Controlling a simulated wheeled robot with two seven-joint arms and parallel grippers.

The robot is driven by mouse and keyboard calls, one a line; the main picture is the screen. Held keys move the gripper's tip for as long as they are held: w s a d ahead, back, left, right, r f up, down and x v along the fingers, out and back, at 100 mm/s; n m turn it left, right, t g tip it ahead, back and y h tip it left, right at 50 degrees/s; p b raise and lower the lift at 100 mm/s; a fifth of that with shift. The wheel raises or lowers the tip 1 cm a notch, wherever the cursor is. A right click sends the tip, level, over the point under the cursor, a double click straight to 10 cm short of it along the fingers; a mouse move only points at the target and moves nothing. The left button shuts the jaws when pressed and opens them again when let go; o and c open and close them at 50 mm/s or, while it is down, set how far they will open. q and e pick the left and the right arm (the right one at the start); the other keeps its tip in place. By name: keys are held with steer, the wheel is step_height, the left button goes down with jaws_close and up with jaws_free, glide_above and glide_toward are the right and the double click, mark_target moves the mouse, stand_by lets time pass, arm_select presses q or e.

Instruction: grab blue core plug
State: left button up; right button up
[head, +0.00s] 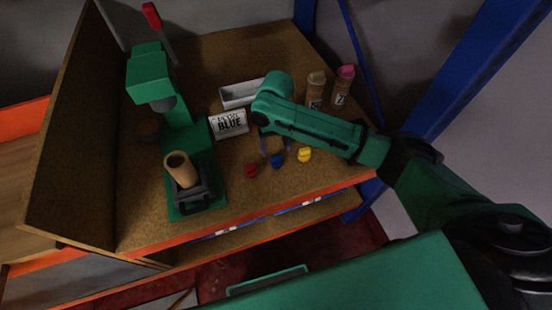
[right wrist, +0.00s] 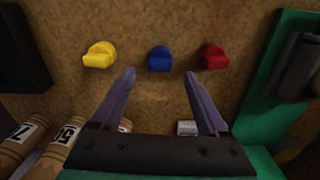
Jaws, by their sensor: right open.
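The blue core plug (head: 277,161) lies on the brown wooden bench top, between a red plug (head: 251,170) and a yellow plug (head: 304,154). In the right wrist view the blue plug (right wrist: 160,60) sits just beyond and between my fingertips, with the yellow plug (right wrist: 99,55) to the left and the red plug (right wrist: 214,56) to the right. My right gripper (head: 275,155) is open and empty, pointing down at the bench; its fingers also show in the right wrist view (right wrist: 160,75). My left gripper is not in view.
A green press (head: 178,130) holding a cardboard tube (head: 181,169) stands at the left. A sign reading "BLUE" (head: 229,124) and a pale tray (head: 241,94) are behind the plugs. Capped tubes (head: 315,90) stand at the back right. The bench has an orange front edge (head: 200,236).

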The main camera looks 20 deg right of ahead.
mark_target(276, 156)
step_height(276, 156, down, 4)
steer(key=shift+s+r, duration=0.1)
steer(key=shift+r, duration=0.05)
jaws_close()
steer(key=shift+r, duration=0.15)
